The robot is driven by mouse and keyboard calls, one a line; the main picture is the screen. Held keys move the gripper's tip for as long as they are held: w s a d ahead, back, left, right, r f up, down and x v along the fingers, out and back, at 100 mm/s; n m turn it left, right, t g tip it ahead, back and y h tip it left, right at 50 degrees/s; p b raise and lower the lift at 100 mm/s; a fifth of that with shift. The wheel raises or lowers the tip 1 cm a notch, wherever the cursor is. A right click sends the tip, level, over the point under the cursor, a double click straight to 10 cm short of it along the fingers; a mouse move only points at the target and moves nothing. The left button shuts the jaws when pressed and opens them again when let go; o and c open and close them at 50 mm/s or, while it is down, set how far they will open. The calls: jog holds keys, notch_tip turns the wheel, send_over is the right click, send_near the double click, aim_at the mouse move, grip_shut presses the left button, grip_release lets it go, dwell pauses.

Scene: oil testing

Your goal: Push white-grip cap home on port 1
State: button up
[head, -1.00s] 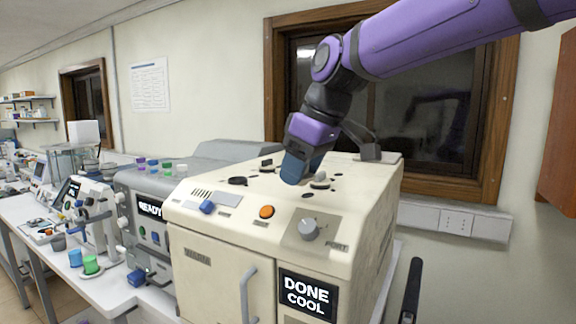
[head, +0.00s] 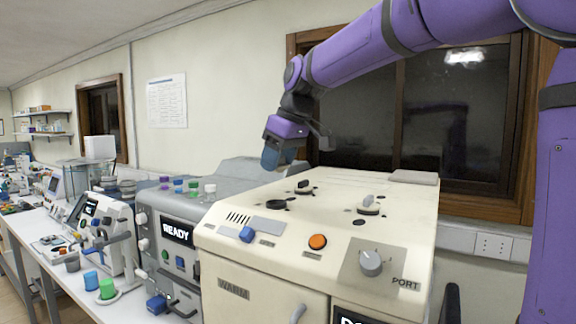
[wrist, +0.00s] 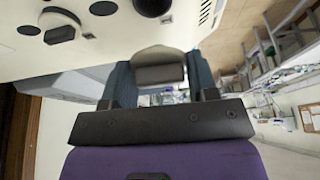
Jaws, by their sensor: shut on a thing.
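My gripper (head: 271,160) is raised over the back left of the cream machine, near the grey machine. In the wrist view its blue fingers (wrist: 158,85) are shut on a pale piece (wrist: 158,54) with a dark grey block face. It looks like a cap, but I cannot tell its full shape. On the cream machine's top, a cap with a pale grip (head: 369,204) sits at the right and a dark-grip cap (head: 303,187) further back. A black round ring (head: 277,204) is left of them. I see no legible number on the ports.
The cream machine (head: 270,245) has an orange button (head: 317,242), a blue switch (head: 246,234) and a knob (head: 371,262). The grey machine (head: 185,212), reading READY, stands at its left with coloured caps on top. A flat grey block (head: 414,177) lies at the back right.

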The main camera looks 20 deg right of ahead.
jog(key=shift+w+a+f, duration=0.1)
jog(key=shift+w, duration=0.35)
jog(key=shift+f, duration=3.05)
jog(key=shift+f, duration=0.15)
jog(key=o, duration=1.3)
jog(key=shift+r, duration=3.5)
